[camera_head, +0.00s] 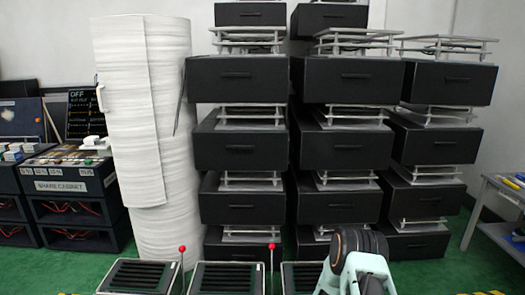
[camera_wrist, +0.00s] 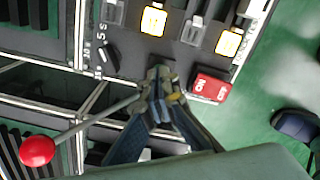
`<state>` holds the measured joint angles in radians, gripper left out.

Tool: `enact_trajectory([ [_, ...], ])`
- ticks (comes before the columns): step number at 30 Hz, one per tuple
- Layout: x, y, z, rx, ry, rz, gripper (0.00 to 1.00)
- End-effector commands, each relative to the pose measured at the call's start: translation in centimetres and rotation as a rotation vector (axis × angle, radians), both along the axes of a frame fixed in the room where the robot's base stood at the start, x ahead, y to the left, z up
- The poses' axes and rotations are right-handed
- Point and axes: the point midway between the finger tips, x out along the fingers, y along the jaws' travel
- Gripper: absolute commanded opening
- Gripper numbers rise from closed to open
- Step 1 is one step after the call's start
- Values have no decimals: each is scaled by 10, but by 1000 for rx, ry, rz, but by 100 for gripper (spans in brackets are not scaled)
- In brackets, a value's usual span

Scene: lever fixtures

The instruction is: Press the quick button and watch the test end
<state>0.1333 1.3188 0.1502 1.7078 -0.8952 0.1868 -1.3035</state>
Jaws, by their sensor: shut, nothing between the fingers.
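My gripper (camera_wrist: 163,76) is shut and empty in the wrist view, its tips over the edge of a dark control panel (camera_wrist: 120,22). Beside the tips is a red rocker switch (camera_wrist: 210,88) with white letters. Further up the panel are a lit yellow button (camera_wrist: 155,20) and a second lit yellow button (camera_wrist: 228,42). A black knob (camera_wrist: 108,58) sits to the left, near "5s". I cannot read which control is the quick button, nor tell whether the tips touch the panel. In the head view, a dark display (camera_head: 85,112) reads "OFF" at the left; my gripper is not visible there.
A lever with a red ball (camera_wrist: 36,150) reaches close to my gripper from the lower left. In the head view, two red-knobbed levers (camera_head: 182,250) (camera_head: 271,246) stand by slotted black boxes. Black drawer stacks (camera_head: 240,148) and a white wrapped column (camera_head: 160,120) stand behind.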

Motion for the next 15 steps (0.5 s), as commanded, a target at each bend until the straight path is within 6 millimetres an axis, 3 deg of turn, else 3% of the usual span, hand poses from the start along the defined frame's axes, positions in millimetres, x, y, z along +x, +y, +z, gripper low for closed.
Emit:
enact_trajectory([
  [15,0,0,55,0,0,0,0],
])
